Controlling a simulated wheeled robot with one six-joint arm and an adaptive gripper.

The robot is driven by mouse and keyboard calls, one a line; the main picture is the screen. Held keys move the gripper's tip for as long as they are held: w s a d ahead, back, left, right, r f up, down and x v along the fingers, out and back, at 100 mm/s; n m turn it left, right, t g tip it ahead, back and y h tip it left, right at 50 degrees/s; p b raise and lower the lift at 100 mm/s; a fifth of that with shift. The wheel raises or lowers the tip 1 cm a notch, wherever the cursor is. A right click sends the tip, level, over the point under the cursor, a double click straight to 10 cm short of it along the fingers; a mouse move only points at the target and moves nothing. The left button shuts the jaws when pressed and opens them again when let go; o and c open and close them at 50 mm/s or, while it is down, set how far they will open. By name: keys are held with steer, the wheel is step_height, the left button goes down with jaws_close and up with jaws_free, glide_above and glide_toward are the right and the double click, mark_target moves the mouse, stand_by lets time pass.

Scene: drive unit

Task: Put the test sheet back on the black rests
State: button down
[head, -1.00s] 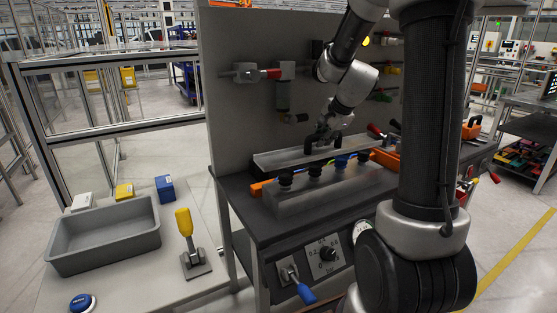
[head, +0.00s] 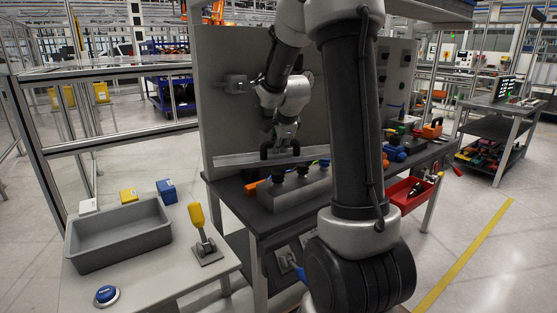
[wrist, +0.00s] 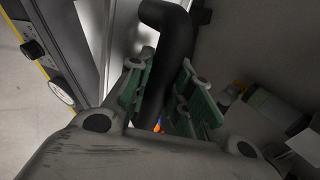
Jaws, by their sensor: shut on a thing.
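The test sheet (head: 232,160) is a long, thin grey plate with a black handle (head: 265,149). My gripper (head: 286,140) is shut on that handle, and the sheet hangs above the back of the dark bench. In the wrist view the green finger pads of my gripper (wrist: 160,95) close around the black handle (wrist: 165,45), with the pale sheet (wrist: 121,35) beside it. Round black rests (head: 278,174) stand on a grey block (head: 292,194), in front of and below the sheet. My arm hides the sheet's right end and part of the block.
A grey upright panel (head: 222,115) stands close behind the sheet. Orange (head: 251,187) and blue (head: 396,153) parts lie on the bench. A red bin (head: 405,195) hangs at right. A side table at left carries a grey tray (head: 88,262) and a yellow-handled lever (head: 198,216).

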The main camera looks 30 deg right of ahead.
steer(key=shift+w+r+m, duration=0.15)
steer(key=shift+w+m, duration=0.05)
steer(key=shift+m, duration=0.1)
steer(key=shift+w, duration=0.3)
steer(key=w, duration=1.8)
steer(key=f, duration=0.7)
steer(key=w+f, duration=0.1)
steer(key=f, duration=0.2)
steer(key=shift+a+f, duration=0.25)
steer(key=shift+f, duration=0.1)
steer(key=shift+w+f, duration=0.2)
steer(key=shift+f, duration=0.2)
